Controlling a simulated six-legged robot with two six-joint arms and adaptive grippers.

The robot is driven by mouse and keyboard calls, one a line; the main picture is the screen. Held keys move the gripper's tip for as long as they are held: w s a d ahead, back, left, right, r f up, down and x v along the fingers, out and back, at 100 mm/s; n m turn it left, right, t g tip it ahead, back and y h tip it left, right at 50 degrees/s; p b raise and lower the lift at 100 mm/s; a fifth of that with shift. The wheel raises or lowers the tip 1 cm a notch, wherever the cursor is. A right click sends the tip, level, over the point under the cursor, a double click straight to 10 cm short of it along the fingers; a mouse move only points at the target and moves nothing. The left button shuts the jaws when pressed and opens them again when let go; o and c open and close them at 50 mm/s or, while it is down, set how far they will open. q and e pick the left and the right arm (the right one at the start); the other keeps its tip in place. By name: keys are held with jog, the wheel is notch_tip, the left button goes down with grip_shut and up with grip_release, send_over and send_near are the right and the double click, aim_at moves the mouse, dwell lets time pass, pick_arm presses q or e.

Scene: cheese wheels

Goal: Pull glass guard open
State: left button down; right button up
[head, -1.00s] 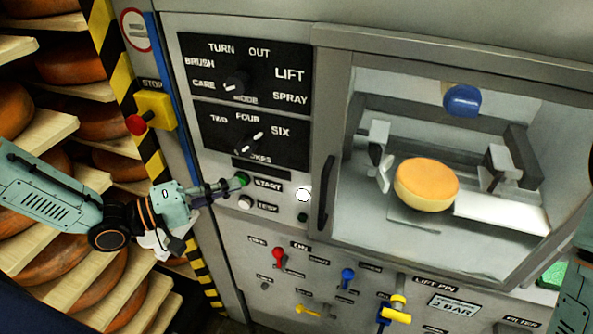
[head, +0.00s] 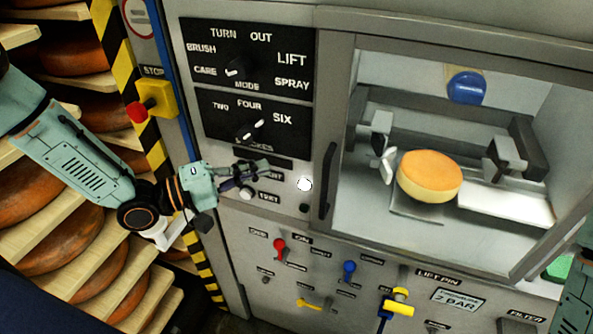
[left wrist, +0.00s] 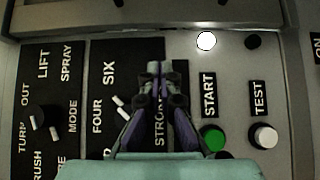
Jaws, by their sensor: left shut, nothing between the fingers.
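The glass guard (head: 345,110) is a grey-framed clear pane at the right of the head view. It looks closed. Its black upright handle (head: 327,182) is on the left edge of the frame. My left gripper (head: 266,168) is shut and empty in front of the control panel, left of the handle and apart from it. In the left wrist view its fingertips (left wrist: 154,68) are together over the panel near the STROKES lettering, beside the START label. My right gripper is out of view; only part of my right arm shows at the right edge.
Behind the glass a cheese wheel (head: 429,176) sits between grey clamps, below a blue round part (head: 467,87). Near my left gripper are the green START button (left wrist: 213,138) and white TEST button (left wrist: 263,136). A red stop button (head: 137,112) and cheese shelves are at left.

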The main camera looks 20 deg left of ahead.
pick_arm(q)
jog(key=x, duration=0.4)
jog(key=shift+w+d+f+b, duration=0.15)
jog(key=shift+w+b, duration=0.15)
jog(key=shift+w, duration=0.1)
jog(key=shift+d, duration=1.05)
jog(key=shift+s+d+r+p, duration=0.1)
jog(key=shift+s+d+p, duration=0.1)
jog(key=shift+d, duration=0.2)
jog(key=shift+s+d+r+p, duration=0.1)
jog(key=shift+d+p, duration=0.05)
jog(key=shift+d, duration=0.3)
jog(key=shift+w+f, duration=0.1)
jog(key=shift+w, duration=0.05)
jog(key=shift+w+d, duration=0.1)
jog(key=shift+w, duration=0.05)
jog(key=shift+s, duration=0.2)
